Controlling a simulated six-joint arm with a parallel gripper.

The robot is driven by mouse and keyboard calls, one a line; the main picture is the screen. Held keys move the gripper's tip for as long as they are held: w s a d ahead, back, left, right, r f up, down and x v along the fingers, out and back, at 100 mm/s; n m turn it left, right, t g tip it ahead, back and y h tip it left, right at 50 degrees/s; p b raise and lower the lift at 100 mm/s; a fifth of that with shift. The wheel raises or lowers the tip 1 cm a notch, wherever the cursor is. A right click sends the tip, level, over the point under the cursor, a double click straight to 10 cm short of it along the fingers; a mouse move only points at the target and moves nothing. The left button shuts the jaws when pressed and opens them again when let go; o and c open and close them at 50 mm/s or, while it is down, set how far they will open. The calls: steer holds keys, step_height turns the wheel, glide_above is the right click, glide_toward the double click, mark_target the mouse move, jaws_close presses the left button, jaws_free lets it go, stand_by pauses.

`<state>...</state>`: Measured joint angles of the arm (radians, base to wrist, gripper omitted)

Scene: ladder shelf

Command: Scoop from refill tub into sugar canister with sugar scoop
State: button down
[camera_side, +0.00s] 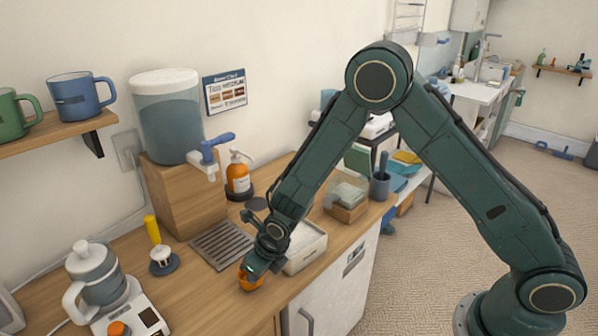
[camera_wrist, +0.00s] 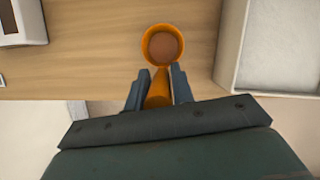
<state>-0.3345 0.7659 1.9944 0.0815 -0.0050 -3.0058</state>
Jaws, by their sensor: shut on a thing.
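My gripper (camera_wrist: 157,80) is shut on the handle of an orange scoop (camera_wrist: 163,30). In the wrist view the scoop's round bowl faces the camera and looks brown inside; I cannot tell if that is contents or the bowl's floor. In the side view the scoop (camera_side: 249,281) is near the counter's front edge, partly hidden by my gripper (camera_side: 256,268). An open white tub (camera_side: 307,255), seemingly the refill tub, is just right of the gripper, partly behind my arm. It also shows in the wrist view (camera_wrist: 229,45). I cannot identify the sugar canister with certainty.
A lidded jug (camera_side: 97,275) stands on a white appliance (camera_side: 140,308) at front left. A drip grate (camera_side: 224,244), a yellow-handled tool (camera_side: 154,232) and a water dispenser (camera_side: 168,120) are behind. An orange pump bottle (camera_side: 238,178) stands farther back. Bare counter lies left of the scoop.

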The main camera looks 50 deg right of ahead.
steer(key=shift+f, duration=0.2)
steer(key=c, duration=1.1)
jaws_free()
steer(key=shift+r, duration=0.1)
steer(key=shift+v, duration=6.8)
steer(key=w+m+g, duration=0.1)
steer(key=m, duration=0.3)
steer(key=w+m+g, duration=0.1)
steer(key=m, duration=0.4)
steer(key=w+m+g, duration=0.1)
steer(key=m, duration=0.3)
steer(key=shift+w+r+g, duration=0.25)
steer(key=shift+r+g, duration=0.05)
